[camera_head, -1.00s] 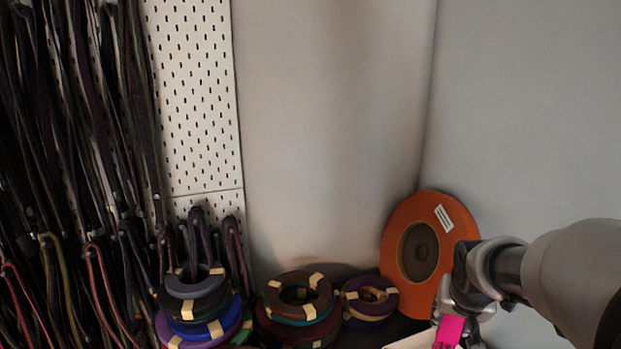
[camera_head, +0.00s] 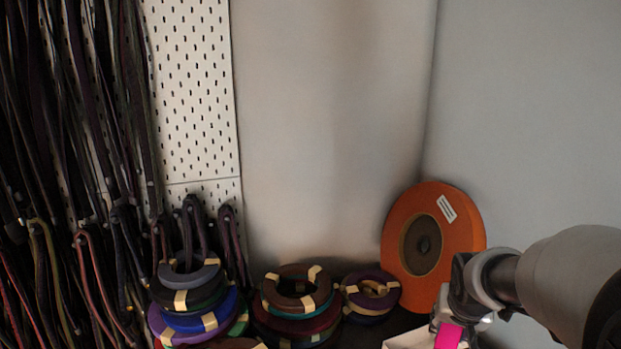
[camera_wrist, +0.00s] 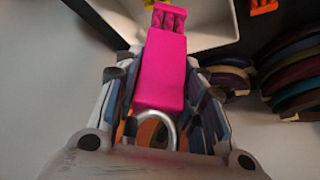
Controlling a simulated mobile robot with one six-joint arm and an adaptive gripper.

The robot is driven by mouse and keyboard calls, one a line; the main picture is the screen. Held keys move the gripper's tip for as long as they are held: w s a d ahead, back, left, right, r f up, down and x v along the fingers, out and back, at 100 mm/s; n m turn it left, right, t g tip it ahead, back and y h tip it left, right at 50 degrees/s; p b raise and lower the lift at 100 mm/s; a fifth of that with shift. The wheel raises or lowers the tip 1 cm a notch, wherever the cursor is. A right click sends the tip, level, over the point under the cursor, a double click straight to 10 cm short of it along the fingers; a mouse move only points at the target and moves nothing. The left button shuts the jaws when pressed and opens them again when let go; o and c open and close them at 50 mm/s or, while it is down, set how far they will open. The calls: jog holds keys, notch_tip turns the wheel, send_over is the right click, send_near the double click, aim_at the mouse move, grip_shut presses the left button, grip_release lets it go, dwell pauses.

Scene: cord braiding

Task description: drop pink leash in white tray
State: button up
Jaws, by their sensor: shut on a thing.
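My gripper (camera_wrist: 160,105) is shut on the pink leash (camera_wrist: 165,70), which lies between its two fingers in the wrist view. The leash's flat pink body points up the picture to a ridged end, and a curved metal piece shows at its lower end. In the head view the pink leash (camera_head: 449,337) hangs below my gripper (camera_head: 452,318) at the lower right. The white tray (camera_wrist: 212,25) is beyond the leash in the wrist view, with the leash's far end over it. In the head view only a corner of the white tray (camera_head: 402,341) shows at the bottom edge.
An orange spool (camera_head: 455,207) leans against the wall just left of my arm. Stacks of taped coloured coils (camera_head: 297,303) stand left of the tray. Dark cords (camera_head: 75,150) hang on a white pegboard (camera_head: 195,90) at the left. An orange item (camera_wrist: 263,6) lies beyond the tray.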

jog(key=o, duration=1.2)
jog(key=shift+o, duration=0.2)
jog(key=v, duration=1.2)
jog(key=shift+a, duration=0.1)
jog(key=s+a+f+n+y+b, duration=0.1)
jog(key=s+a+f+n+b, duration=0.1)
jog(key=s+a+f+b, duration=0.4)
jog(key=s+a+f+n+g+y+b, duration=0.1)
jog(key=s+a+f+b, duration=0.4)
jog(key=s+f, duration=0.7)
jog(key=shift+s+a+n+b, duration=0.4)
jog(key=shift+s+n+b, duration=0.3)
jog(key=shift+s+b, duration=0.45)
